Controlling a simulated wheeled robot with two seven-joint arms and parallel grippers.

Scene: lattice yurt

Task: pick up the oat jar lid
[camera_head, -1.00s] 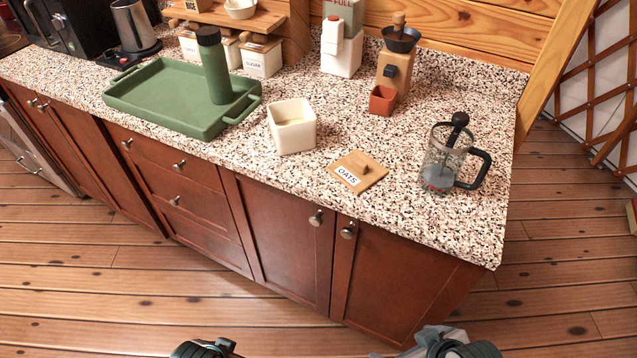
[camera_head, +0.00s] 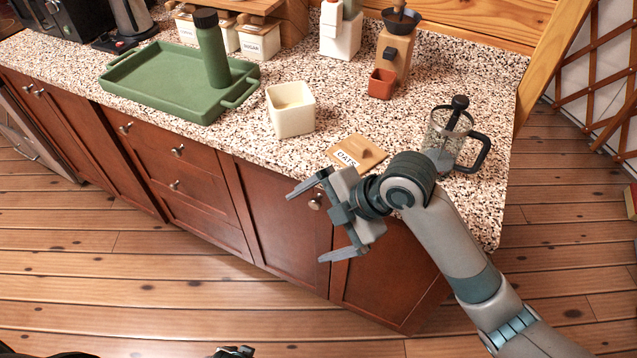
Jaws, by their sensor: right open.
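The oat jar lid (camera_head: 362,147) is a square wooden lid with a knob and a white label reading OATS. It lies flat on the speckled counter near its front edge. The open white oat jar (camera_head: 291,111) stands to the left of the lid with pale contents inside. My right gripper (camera_head: 306,222) is open and empty in front of the cabinet doors, below and to the left of the lid and apart from it. Its wrist comes close to the lid's lower right side in the picture. My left gripper (camera_head: 232,352) barely shows at the bottom edge; its jaws are unclear.
A French press (camera_head: 448,140) stands right of the lid, close behind my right arm in the picture. A green tray (camera_head: 150,88) with a green bottle (camera_head: 213,52) is at left. Counter between jar and pot is clear.

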